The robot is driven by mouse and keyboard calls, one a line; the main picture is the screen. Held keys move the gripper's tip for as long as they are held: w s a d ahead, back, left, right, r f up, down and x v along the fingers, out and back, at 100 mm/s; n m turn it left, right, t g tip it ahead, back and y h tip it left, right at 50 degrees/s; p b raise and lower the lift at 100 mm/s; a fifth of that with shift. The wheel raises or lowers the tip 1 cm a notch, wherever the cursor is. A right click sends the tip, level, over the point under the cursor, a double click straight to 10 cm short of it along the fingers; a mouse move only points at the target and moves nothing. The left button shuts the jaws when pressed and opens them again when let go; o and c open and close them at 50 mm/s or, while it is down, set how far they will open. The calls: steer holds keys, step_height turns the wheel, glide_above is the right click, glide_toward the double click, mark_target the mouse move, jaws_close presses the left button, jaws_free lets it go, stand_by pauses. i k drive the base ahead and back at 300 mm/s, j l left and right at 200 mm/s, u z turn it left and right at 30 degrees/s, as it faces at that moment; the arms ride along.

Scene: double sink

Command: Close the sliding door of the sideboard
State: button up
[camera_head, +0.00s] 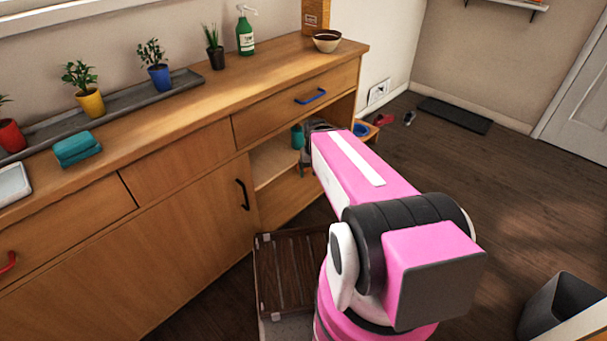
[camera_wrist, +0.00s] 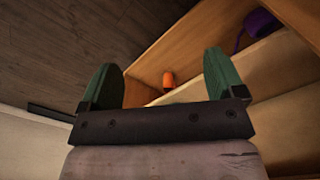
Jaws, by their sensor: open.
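The wooden sideboard (camera_head: 100,225) runs along the wall in the head view. Its sliding door (camera_head: 190,225), with a black handle (camera_head: 243,195), covers the front left of an open shelf compartment (camera_head: 275,165). My pink arm reaches toward the right end of this opening and hides part of it. In the wrist view my gripper (camera_wrist: 162,65) has its two green fingers wide apart with nothing held between them. Shelf boards (camera_wrist: 275,70) of the compartment lie beyond and right of the fingers. The door handle is not seen in the wrist view.
An orange object (camera_wrist: 168,79) and a purple object (camera_wrist: 255,28) are in the compartment. Potted plants and a green bottle (camera_head: 245,35) stand on top. Floor at right is mostly clear; a grey bin (camera_head: 560,305) stands there.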

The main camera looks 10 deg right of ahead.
mark_target(118, 287)
steer(key=u, duration=2.05)
steer(key=i+j, duration=0.1)
steer(key=j, duration=0.3)
steer(key=i+j+z, duration=0.1)
steer(key=j, duration=0.3)
steer(key=i+j, duration=0.15)
steer(key=j, duration=0.3)
steer(key=i+j+z, duration=0.1)
steer(key=j, duration=0.3)
